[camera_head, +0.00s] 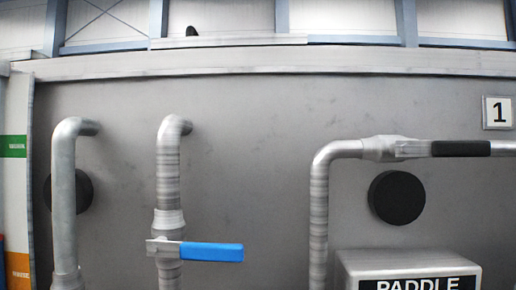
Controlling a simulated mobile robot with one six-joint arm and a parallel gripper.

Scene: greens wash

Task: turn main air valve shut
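Two lever valves show in the head view, and no readable label says which one is the main air valve. One has a blue lever (212,252) on the middle vertical pipe (168,185); the lever lies level, pointing right, across its pipe. The other has a black-gripped lever (461,148) on the horizontal run of the right pipe (319,210); that lever lies along its pipe. My gripper is not in view.
A grey wall panel (250,130) stands behind the pipes. Another vertical pipe (64,200) is at left. Two black discs (397,197) sit on the panel. Green and orange labels are at far left.

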